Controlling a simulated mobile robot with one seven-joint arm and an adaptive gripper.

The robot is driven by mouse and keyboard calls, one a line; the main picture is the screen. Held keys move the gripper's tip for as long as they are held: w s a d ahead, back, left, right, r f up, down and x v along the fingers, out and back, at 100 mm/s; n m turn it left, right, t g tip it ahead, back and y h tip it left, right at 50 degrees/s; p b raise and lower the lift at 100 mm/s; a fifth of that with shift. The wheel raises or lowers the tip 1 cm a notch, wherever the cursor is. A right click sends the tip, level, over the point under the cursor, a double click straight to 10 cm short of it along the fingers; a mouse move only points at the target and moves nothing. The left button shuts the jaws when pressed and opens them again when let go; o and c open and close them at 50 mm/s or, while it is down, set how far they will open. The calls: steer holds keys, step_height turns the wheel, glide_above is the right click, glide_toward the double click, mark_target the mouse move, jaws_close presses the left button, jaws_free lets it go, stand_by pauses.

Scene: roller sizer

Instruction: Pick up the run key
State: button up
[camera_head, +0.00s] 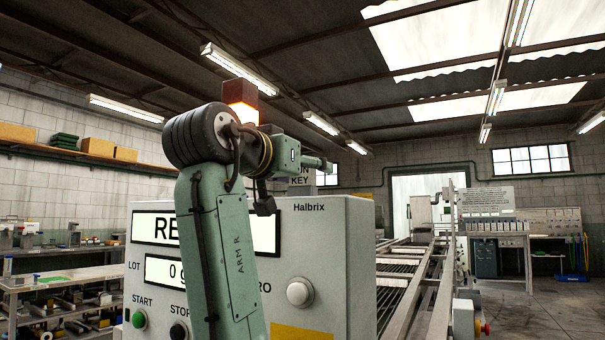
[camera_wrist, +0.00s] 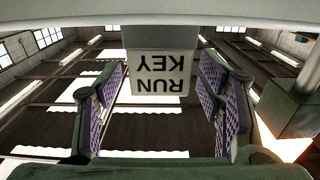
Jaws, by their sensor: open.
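A white plate lettered RUN KEY (camera_wrist: 160,78) shows upside down in the wrist view, with a grey block (camera_wrist: 160,38) joining it to the pale surface at the top edge. In the head view the plate (camera_head: 301,178) stands above the console top, partly hidden by my arm. I cannot make out a separate key. My gripper (camera_wrist: 163,85) is open, its purple-padded fingers apart on either side of the plate in the picture, with gaps on both sides. In the head view my gripper (camera_head: 322,164) is seen from the side, near the plate.
The pale Halbrix console (camera_head: 340,260) has a green start button (camera_head: 139,319), a dark stop button (camera_head: 179,332) and a white knob (camera_head: 299,292). A glowing orange lamp (camera_head: 240,97) rises behind my arm. A roller line (camera_head: 405,280) runs back at right; open floor lies beyond.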

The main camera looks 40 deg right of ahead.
steer(key=shift+c, duration=0.2)
steer(key=c, duration=1.1)
steer(key=shift+r, duration=0.1)
steer(key=shift+r, duration=0.5)
steer(key=shift+a+r+b, duration=0.15)
steer(key=shift+a+r, duration=0.1)
steer(key=shift+r, duration=0.35)
steer(key=shift+a+r+b, duration=0.15)
steer(key=shift+a+r, duration=0.05)
steer(key=shift+r, duration=0.4)
steer(key=a+b, duration=0.1)
steer(key=a, duration=0.4)
steer(key=s+a+r+b, duration=0.1)
steer(key=a, duration=0.4)
steer(key=a+b, duration=0.1)
steer(key=a, duration=0.4)
steer(key=shift+s+r, duration=0.25)
steer(key=shift+s, duration=0.15)
